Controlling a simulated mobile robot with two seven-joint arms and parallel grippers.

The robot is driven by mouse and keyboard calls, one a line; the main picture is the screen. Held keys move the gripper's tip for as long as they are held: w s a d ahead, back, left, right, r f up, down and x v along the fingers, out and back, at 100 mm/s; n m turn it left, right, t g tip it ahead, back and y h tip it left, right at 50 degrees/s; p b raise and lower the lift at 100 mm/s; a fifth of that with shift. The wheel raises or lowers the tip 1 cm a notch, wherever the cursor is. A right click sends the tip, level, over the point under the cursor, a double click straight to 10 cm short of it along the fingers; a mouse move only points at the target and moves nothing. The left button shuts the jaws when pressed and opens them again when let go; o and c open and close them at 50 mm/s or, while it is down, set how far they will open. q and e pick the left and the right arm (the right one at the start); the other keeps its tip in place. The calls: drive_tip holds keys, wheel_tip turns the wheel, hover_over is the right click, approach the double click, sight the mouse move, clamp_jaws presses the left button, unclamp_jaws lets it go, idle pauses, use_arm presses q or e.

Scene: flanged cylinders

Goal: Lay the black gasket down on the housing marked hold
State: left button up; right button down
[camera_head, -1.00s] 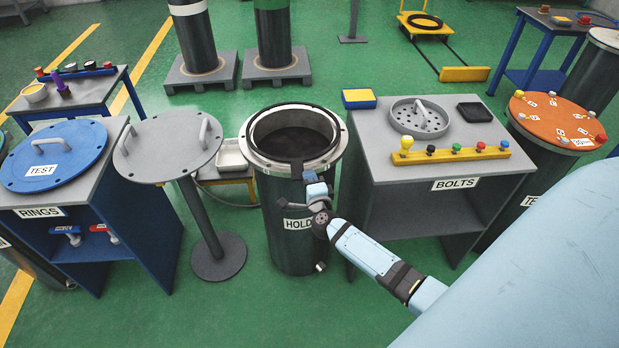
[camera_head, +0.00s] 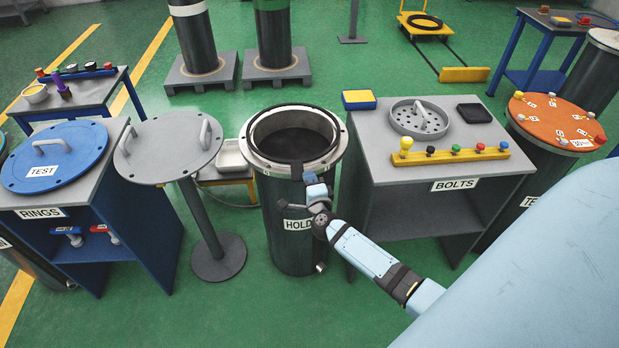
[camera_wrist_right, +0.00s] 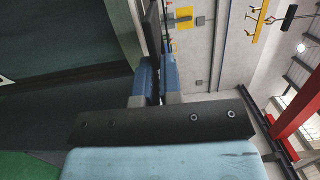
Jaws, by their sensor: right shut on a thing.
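The housing marked HOLD (camera_head: 290,235) stands upright in the middle of the head view, its pale flange (camera_head: 252,160) facing up. The black gasket (camera_head: 318,160) is a thin ring over the flange, roughly centred around the opening. Whether it touches the flange all round cannot be told. My right gripper (camera_head: 300,174) is at the front edge of the housing, shut on the gasket's near side. In the right wrist view my gripper's blue fingers (camera_wrist_right: 157,78) close on a dark strip of the gasket (camera_wrist_right: 152,30). My left gripper is not in view.
A grey lid on a stand (camera_head: 168,150) is left of the housing. The BOLTS table (camera_head: 380,165) is close on the right, with a yellow bolt rack (camera_head: 452,157) and a grey perforated disc (camera_head: 405,122). The RINGS cabinet (camera_head: 130,205) carries a blue TEST lid (camera_head: 75,165).

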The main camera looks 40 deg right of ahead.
idle(0.3)
drive_tip(key=shift+f, duration=0.3)
idle(0.5)
idle(1.6)
drive_tip(key=shift+f, duration=0.4)
idle(0.4)
drive_tip(key=c, duration=1.2)
unclamp_jaws()
drive_tip(key=shift+s, duration=0.15)
drive_tip(key=p+v, duration=0.1)
drive_tip(key=v, duration=0.6)
